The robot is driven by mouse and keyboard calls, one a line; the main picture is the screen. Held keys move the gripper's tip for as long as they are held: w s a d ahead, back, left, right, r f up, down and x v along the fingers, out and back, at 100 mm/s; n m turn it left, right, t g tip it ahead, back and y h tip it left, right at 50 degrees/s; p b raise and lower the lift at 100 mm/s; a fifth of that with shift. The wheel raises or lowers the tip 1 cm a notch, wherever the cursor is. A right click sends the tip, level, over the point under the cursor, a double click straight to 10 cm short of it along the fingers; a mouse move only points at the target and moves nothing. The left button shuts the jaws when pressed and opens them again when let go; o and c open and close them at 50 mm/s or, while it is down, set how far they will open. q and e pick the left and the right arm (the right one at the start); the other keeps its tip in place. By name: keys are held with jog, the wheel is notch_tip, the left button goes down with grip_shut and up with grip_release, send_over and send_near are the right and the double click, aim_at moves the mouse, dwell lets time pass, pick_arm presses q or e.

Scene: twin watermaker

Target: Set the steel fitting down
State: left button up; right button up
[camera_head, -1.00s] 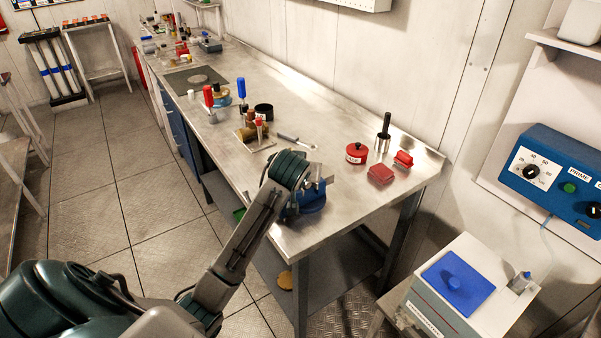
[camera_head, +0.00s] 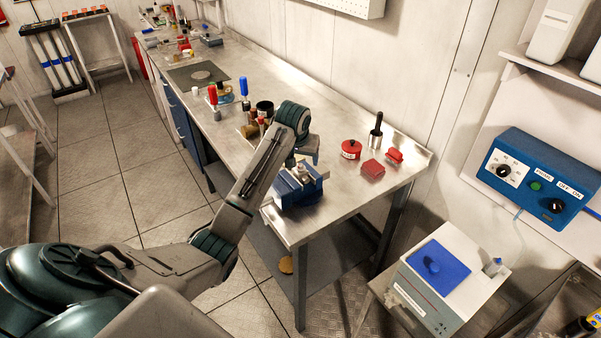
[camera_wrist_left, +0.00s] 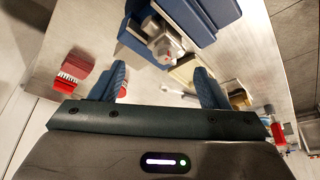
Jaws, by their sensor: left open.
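The steel fitting appears as a small silvery piece (camera_wrist_left: 163,42) at the jaws of the blue vise (camera_wrist_left: 203,12) in the left wrist view. In the head view the vise (camera_head: 300,192) stands at the bench's near front edge, with a grey metal piece (camera_head: 303,173) at its top. I cannot tell whether the jaws grip the fitting. My left gripper (camera_head: 305,156) is above and behind the vise. In the left wrist view its blue fingers (camera_wrist_left: 162,82) are spread apart and empty, with the fitting beyond them. My right gripper is not in view.
On the bench (camera_head: 335,205), a red pot (camera_head: 351,150), a red block (camera_head: 373,168) and a black-handled tool (camera_head: 376,130) stand right of the vise. Red- and blue-handled tools (camera_head: 244,90) and a black cup (camera_head: 265,108) stand behind my arm. The bench's front right is clear.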

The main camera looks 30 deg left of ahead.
aim_at(300, 165)
pick_arm(q)
jog(key=x, duration=0.1)
jog(key=p+x, duration=0.2)
jog(key=x, duration=0.1)
jog(key=shift+s+a, duration=0.1)
jog(key=shift+a, duration=0.15)
jog(key=shift+f, duration=0.35)
jog(key=c, duration=1.2)
jog(key=shift+r, duration=0.1)
jog(key=shift+c, duration=0.7)
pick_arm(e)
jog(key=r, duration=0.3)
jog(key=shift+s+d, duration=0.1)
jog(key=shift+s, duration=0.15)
